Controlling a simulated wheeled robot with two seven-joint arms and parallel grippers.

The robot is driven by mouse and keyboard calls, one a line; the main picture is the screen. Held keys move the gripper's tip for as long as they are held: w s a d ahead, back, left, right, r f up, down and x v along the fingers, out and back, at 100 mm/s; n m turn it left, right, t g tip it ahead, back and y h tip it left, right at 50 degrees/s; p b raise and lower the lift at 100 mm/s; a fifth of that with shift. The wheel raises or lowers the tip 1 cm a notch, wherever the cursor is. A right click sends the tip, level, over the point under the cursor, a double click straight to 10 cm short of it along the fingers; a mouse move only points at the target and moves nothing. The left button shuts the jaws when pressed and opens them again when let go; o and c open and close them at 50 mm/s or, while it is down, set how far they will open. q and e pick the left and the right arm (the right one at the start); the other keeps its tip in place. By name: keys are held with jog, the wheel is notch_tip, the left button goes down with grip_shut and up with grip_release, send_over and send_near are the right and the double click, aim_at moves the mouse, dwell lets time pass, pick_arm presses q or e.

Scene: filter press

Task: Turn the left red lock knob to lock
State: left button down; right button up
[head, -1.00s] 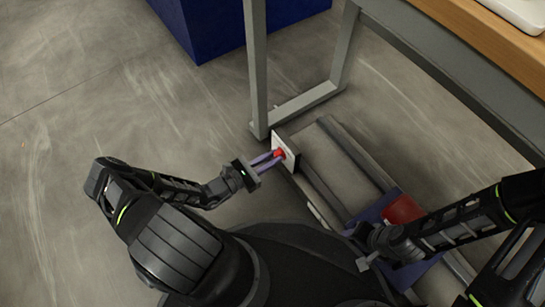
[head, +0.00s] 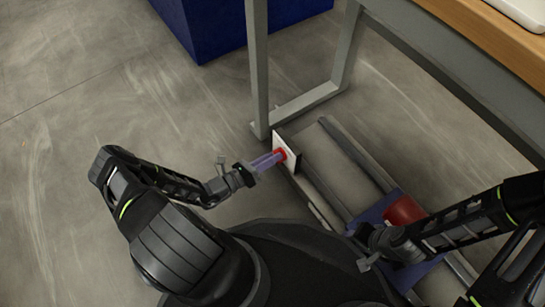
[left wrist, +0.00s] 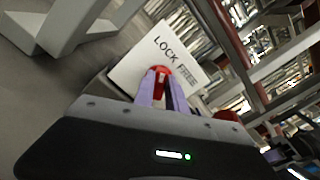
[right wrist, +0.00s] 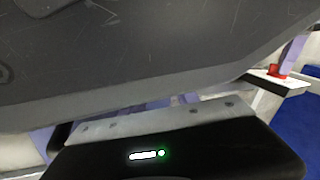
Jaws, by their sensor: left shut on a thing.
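The red lock knob (head: 282,154) sits on a white plate (head: 291,144) at the end of the floor rails. In the left wrist view the plate (left wrist: 130,69) reads LOCK and FREE, tilted, and the knob (left wrist: 161,71) lies just below the words. My left gripper (head: 277,157) is shut on the knob, with purple fingers on either side of it. The fingers cover part of the knob, and I cannot tell which word it points at.
The blue block (head: 377,209) carries a red part (head: 403,210) and sits on the rails (head: 350,150). A grey table leg (head: 258,75) stands just behind the plate. A large blue box (head: 235,30) is at the back. The floor to the left is clear.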

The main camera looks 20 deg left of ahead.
dwell(0.3)
pick_arm(q)
jog(key=c, duration=1.4)
grip_release()
jog(key=shift+o, duration=0.2)
jog(key=p+v, duration=0.2)
jog(key=v, duration=0.6)
